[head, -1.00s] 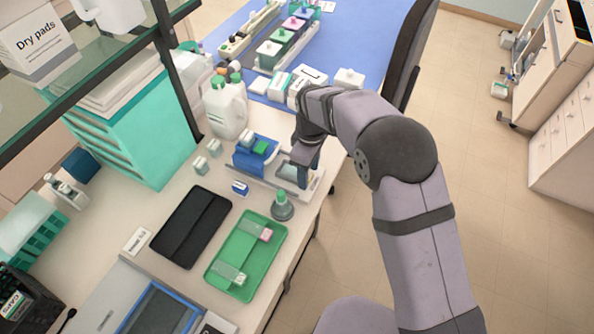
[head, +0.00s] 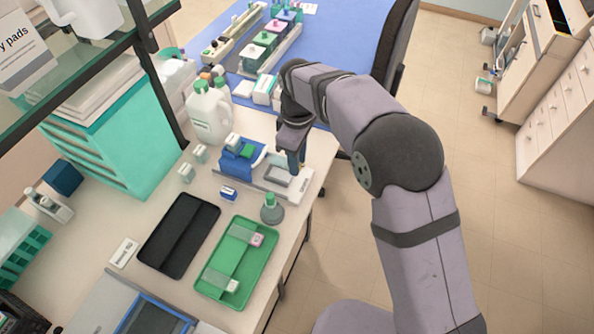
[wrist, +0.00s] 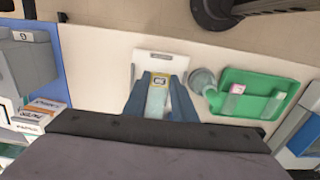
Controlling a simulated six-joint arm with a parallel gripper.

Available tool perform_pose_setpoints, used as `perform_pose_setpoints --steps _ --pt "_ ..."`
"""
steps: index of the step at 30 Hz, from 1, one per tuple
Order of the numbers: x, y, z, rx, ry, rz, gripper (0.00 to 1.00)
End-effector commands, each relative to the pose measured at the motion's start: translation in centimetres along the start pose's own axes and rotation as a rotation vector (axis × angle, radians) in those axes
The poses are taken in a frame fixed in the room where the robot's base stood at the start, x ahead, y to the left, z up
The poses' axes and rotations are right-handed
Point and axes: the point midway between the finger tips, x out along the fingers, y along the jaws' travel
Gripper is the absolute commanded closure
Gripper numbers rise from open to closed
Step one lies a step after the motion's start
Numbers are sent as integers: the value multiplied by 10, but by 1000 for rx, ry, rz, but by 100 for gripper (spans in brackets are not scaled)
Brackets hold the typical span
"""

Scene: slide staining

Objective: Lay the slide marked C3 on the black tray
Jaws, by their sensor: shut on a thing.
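My gripper (head: 292,160) points down beside the flat white plate (head: 272,182) with a grey frame. In the wrist view its blue fingers (wrist: 161,98) are shut on a clear slide (wrist: 158,100). That slide has a yellow label end (wrist: 160,80) with dark marks too small to read, so I cannot tell whether it is C3. The black tray (head: 180,235) lies empty on the bench, to the left of my gripper in the head view.
A green tray (head: 215,278) holds slides with pink and white label ends. A blue device (head: 240,157) and a white jug (head: 210,115) stand behind. A glass shelf overhangs at left.

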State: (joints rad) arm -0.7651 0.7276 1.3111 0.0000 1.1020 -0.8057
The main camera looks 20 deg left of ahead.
Motion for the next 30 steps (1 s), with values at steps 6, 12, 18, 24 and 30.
perform_pose_setpoints --steps 6,12,18,24,30 --pt "-31 1 -1 0 2 2 98" --pt "-44 0 0 0 1 1 98" --pt "-48 -6 -7 -19 0 0 98" --pt "-55 -39 -36 -105 0 -1 98" --pt "-60 -105 -79 -259 -2 -1 98"
